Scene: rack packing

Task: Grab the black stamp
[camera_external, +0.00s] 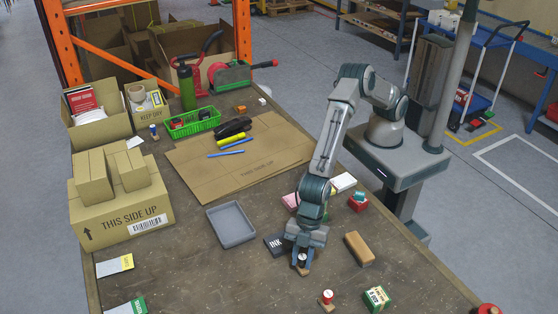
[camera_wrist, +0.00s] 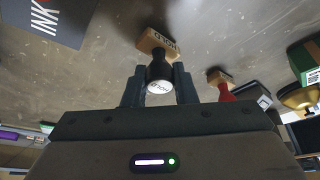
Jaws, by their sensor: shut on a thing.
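The black stamp (camera_wrist: 158,71) has a dark handle with a white label on its end and a wooden base (camera_wrist: 157,42). My gripper (camera_wrist: 159,84) has one finger on each side of the handle and is shut on it. In the external view my gripper (camera_external: 302,257) points down at the near right part of the table, with the stamp's wooden base (camera_external: 303,271) just below it. I cannot tell whether the base touches the table.
A dark INK box (camera_external: 274,245) lies just left of my gripper. A red-handled stamp (camera_external: 327,298), a small green box (camera_external: 376,298) and a brown block (camera_external: 359,248) are close by. A grey tray (camera_external: 231,209) stands farther left, beyond the INK box.

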